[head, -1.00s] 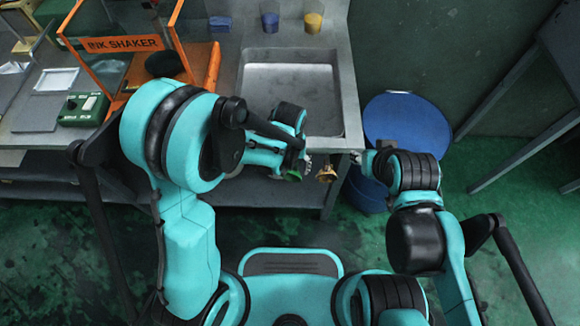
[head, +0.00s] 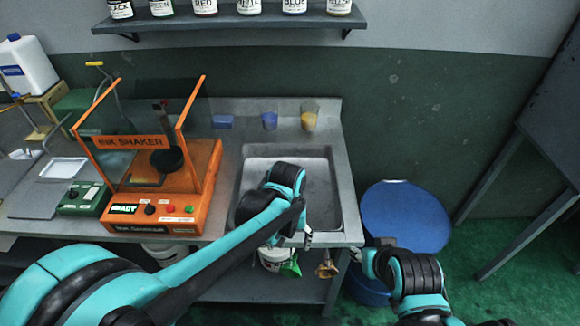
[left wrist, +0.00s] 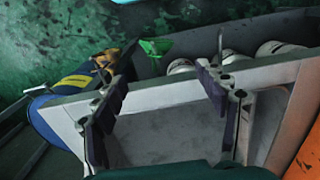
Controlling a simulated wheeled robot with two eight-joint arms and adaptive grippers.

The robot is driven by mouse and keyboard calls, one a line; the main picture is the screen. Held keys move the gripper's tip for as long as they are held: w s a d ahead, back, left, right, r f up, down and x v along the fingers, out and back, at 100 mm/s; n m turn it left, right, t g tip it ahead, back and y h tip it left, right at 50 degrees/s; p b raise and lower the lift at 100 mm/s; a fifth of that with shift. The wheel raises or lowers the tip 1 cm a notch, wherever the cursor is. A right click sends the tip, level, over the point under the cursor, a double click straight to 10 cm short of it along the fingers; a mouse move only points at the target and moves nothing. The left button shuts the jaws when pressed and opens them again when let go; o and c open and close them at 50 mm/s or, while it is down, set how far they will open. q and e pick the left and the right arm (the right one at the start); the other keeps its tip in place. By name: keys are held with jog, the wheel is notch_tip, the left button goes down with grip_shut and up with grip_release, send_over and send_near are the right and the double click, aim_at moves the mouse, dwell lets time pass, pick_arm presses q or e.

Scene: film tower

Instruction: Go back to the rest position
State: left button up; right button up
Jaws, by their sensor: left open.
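My left gripper (head: 306,238) hangs at the front edge of the sink counter in the head view, with its forearm in front of the basin. In the left wrist view its two fingers (left wrist: 162,103) are spread wide with nothing between them. The counter's metal surface lies behind them.
The orange ink shaker (head: 165,190) stands left of the sink (head: 322,205). The blue barrel (head: 405,215) stands right of the counter. White tubs (head: 272,262) sit on the lower shelf. Ink bottles (head: 205,7) line a wall shelf. Green floor is free at lower right.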

pick_arm(q)
jog(key=s+a+r+t, duration=0.3)
jog(key=a+r, duration=0.1)
jog(key=a, duration=0.4)
jog(key=s+a+r+t, duration=0.3)
jog(key=s+a+t, duration=0.1)
jog(key=a, duration=0.5)
jog(key=shift+r, duration=0.35)
jog(key=shift+c, duration=0.4)
